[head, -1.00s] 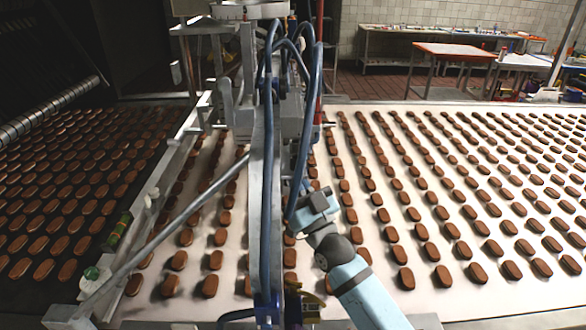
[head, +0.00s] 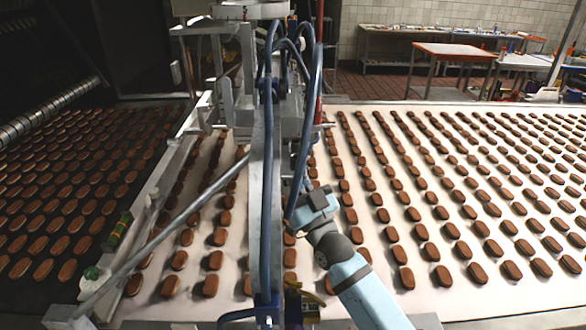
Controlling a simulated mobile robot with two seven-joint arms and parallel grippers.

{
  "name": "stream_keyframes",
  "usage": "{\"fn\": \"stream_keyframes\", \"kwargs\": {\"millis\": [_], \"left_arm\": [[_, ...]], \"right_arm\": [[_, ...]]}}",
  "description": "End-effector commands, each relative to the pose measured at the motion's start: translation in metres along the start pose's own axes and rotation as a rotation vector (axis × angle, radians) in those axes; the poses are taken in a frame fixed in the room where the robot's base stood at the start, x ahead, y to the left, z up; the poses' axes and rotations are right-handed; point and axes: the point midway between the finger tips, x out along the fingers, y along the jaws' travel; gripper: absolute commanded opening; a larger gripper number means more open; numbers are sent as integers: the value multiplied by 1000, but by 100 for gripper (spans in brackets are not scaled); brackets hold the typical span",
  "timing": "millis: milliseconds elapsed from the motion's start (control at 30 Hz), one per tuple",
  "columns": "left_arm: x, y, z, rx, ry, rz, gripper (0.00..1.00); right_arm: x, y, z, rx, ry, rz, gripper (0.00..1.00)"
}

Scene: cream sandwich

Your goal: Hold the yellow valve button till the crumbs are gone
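My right gripper (head: 300,212) is at the metal frame in the middle of the head view, beside the blue hoses (head: 267,180). Its light-blue arm comes in from the lower right. The hoses partly cover the fingers, so I cannot tell whether they are open or shut. A small yellow part (head: 293,285) shows low on the frame, beside a dark blue fitting, below and apart from the gripper. I cannot tell whether it is the valve button. No crumbs can be made out. My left gripper is not in view.
A pale conveyor (head: 470,305) carries rows of brown biscuits on both sides of the frame. A darker belt with more biscuits lies at left. A slanted metal rod (head: 165,238) crosses left of the frame.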

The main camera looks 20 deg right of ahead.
Motion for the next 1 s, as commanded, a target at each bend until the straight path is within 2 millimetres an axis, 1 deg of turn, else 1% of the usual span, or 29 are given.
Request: {"fn": "stream_keyframes", "kwargs": {"millis": [1000], "left_arm": [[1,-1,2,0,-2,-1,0]], "right_arm": [[7,5,5,0,0,0,0]]}}
